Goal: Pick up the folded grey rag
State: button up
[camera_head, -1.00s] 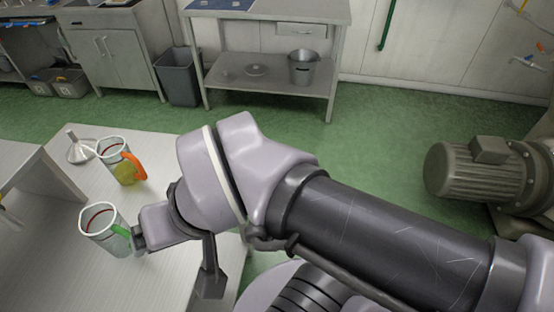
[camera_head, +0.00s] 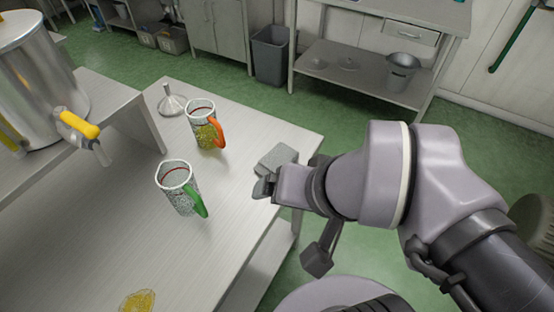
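The folded grey rag (camera_head: 278,157) lies near the right edge of the metal table (camera_head: 225,250). It is a small flat grey pad, partly covered by the end of my arm. My gripper (camera_head: 264,187) is at the near side of the rag, close to the table edge. Its dark fingers are small and partly hidden behind the wrist, so I cannot tell whether they are apart or whether they touch the rag.
A measuring jug with a green handle (camera_head: 180,188) stands left of my gripper. A steel tank with a yellow-handled tap (camera_head: 42,80) stands on a raised shelf at left.

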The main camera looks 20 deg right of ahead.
aim_at(282, 154)
jog(key=u, duration=1.35)
jog(key=k+l+z, duration=0.1)
jog(key=l+z, duration=0.3)
jog(key=k+l+z, duration=0.1)
jog(key=z, duration=0.35)
jog(key=i+j+z, duration=0.2)
jog(key=i, duration=0.2)
